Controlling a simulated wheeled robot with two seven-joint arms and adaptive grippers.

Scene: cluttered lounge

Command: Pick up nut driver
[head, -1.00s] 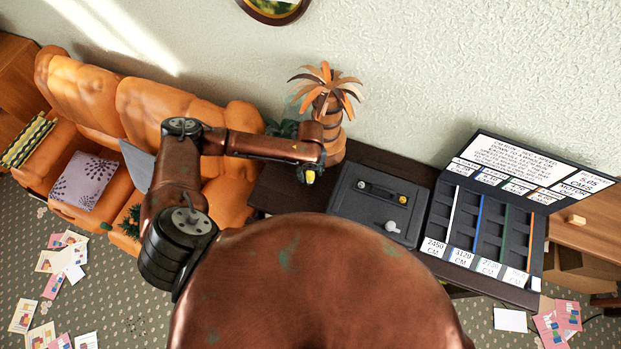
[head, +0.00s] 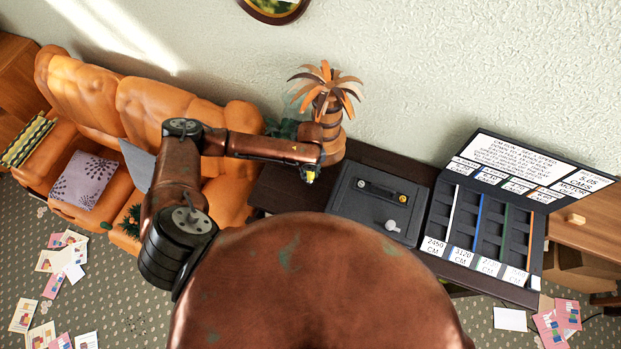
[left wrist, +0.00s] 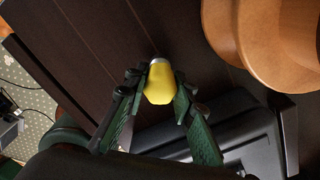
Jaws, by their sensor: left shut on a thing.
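The nut driver shows in the left wrist view as a yellow handle (left wrist: 159,86) with a grey metal collar at its far end. My left gripper (left wrist: 156,98) is shut on the yellow handle, with one green-black finger on each side. In the head view my left gripper (head: 309,174) is small and hangs over the dark table, left of the black case, with a bit of yellow at its tip. I cannot tell whether the nut driver touches the table. My right gripper is not in view.
The black case (head: 352,211) with a knob stands on the dark table (head: 284,187). A palm-like ornament (head: 333,138) stands behind the gripper. An open display box (head: 433,220) with coloured strips stands at the right. An orange sofa (head: 150,105) is at the left.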

